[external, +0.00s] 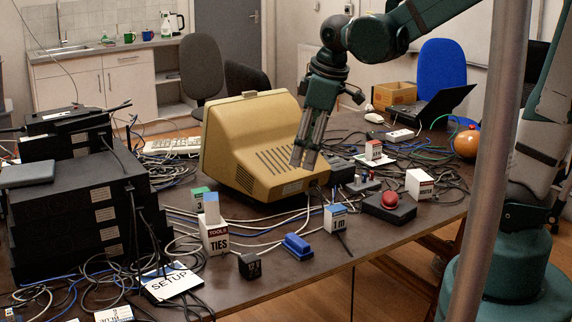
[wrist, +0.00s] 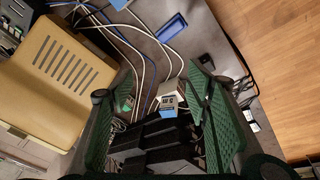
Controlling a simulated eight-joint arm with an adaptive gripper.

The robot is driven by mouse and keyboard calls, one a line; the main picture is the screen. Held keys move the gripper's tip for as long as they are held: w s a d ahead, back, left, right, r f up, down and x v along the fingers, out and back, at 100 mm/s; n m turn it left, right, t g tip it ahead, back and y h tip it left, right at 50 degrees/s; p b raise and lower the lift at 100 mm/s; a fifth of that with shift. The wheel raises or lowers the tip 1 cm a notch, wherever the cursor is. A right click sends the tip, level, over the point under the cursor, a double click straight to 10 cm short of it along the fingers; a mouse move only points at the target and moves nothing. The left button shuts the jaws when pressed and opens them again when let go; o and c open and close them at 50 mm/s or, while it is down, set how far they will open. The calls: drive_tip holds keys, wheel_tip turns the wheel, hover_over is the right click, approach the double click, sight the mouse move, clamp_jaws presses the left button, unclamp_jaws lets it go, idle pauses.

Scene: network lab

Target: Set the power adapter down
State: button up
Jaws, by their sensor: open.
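My gripper (external: 306,155) is open, with its fingers pointing down in front of the beige monitor's right side. The wrist view shows its two green fingers (wrist: 150,88) spread wide, with nothing visibly clamped. A small black cube with pale lettering (external: 250,265) stands near the table's front edge, well left of and below my gripper; it may be the power adapter, but I cannot read the label surely. Dark blocks (wrist: 155,150) show between the fingers in the wrist view; I cannot tell what they are or how far below.
The beige monitor (external: 245,150) stands close to my gripper. A blue-topped box (external: 336,218), a blue block (external: 297,246) and a red button on a black base (external: 389,203) lie nearer the front edge. Loose cables (external: 180,258) cover much of the dark table. Black equipment (external: 75,215) is stacked at left.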

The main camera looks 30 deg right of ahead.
drive_tip(key=s+d+r+m+t, duration=0.1)
drive_tip(key=s+d+r+m, duration=0.1)
drive_tip(key=d, duration=0.3)
drive_tip(key=s+d+r+m+t, duration=0.1)
drive_tip(key=s+d+r+m, duration=0.1)
drive_tip(key=s+d+m, duration=0.1)
drive_tip(key=s+d+r+m+t+h, duration=0.1)
drive_tip(key=s+d+r+m+t, duration=0.1)
drive_tip(key=d, duration=0.6)
drive_tip(key=shift+s+r+m, duration=0.4)
drive_tip(key=shift+s+m, duration=0.2)
drive_tip(key=shift+m, duration=0.7)
